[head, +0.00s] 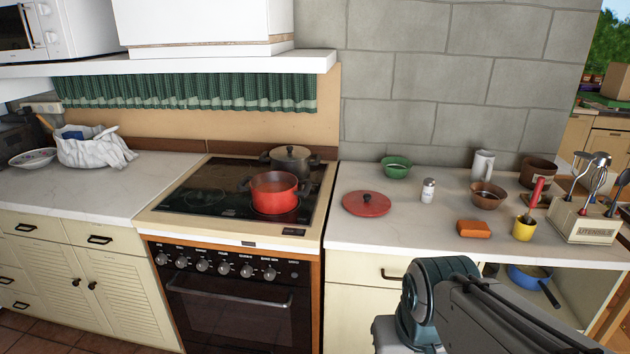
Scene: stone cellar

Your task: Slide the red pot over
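The red pot (273,196) stands upright and without a lid on the front right part of the black stove top (200,198). A dark grey lidded pot (291,157) stands close behind it. A red lid (366,203) with a dark knob lies on the counter to the right of the stove. My arm reaches in from the lower right, in front of the right counter and well apart from the red pot. My gripper's fingers do not show in the head view.
The right counter (400,228) holds a green bowl (396,167), a white shaker (428,190), an orange block (474,228), a yellow cup (523,228) and a utensil holder (585,222). The stove top's left side is clear. A white shelf (180,64) overhangs the back.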

